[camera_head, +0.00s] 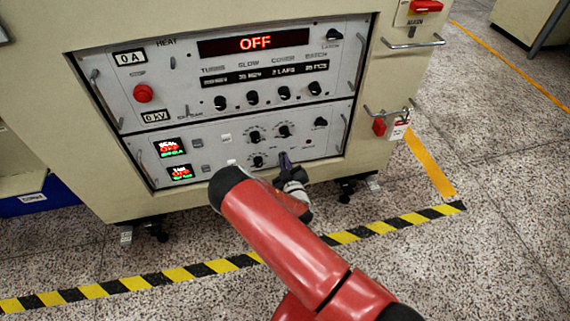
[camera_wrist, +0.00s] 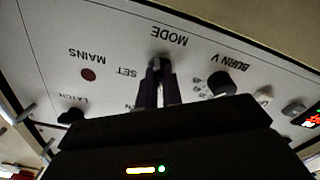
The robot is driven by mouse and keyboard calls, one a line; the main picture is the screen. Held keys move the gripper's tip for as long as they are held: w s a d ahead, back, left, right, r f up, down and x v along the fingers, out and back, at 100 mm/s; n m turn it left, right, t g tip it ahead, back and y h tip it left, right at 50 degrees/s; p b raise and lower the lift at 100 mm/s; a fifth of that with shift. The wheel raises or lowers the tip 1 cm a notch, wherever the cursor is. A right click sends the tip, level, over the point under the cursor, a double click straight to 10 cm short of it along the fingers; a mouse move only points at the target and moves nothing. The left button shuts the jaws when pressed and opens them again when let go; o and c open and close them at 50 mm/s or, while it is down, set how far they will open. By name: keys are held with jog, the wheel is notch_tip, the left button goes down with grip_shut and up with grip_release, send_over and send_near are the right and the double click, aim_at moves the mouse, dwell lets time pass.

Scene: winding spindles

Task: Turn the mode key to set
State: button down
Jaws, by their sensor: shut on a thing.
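The mode key (camera_wrist: 159,62) sits on the lower panel under the MODE label, which appears upside down in the wrist view. My gripper (camera_wrist: 158,80) reaches up to it, with its two dark fingers shut on the key. The fingers hide most of the key, so its exact angle cannot be told. The SET label (camera_wrist: 126,72) is just left of the fingers in the wrist view. In the head view my gripper (camera_head: 285,162) meets the lower panel (camera_head: 215,130) near its bottom edge, right of centre.
A black BURN V knob (camera_wrist: 221,84) is close on the right in the wrist view. A LATCH knob (camera_wrist: 71,116) and a red MAINS light (camera_wrist: 88,75) are on the left. Metal handles (camera_head: 344,133) flank the panel. Striped floor tape (camera_head: 240,262) runs before the cabinet.

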jog(key=shift+m+b, duration=5.85)
jog(key=shift+m, duration=1.65)
jog(key=c, duration=1.6)
grip_release()
jog(key=shift+o, duration=0.2)
jog(key=v, duration=0.7)
jog(key=shift+s+d, duration=0.2)
jog(key=shift+s, duration=0.2)
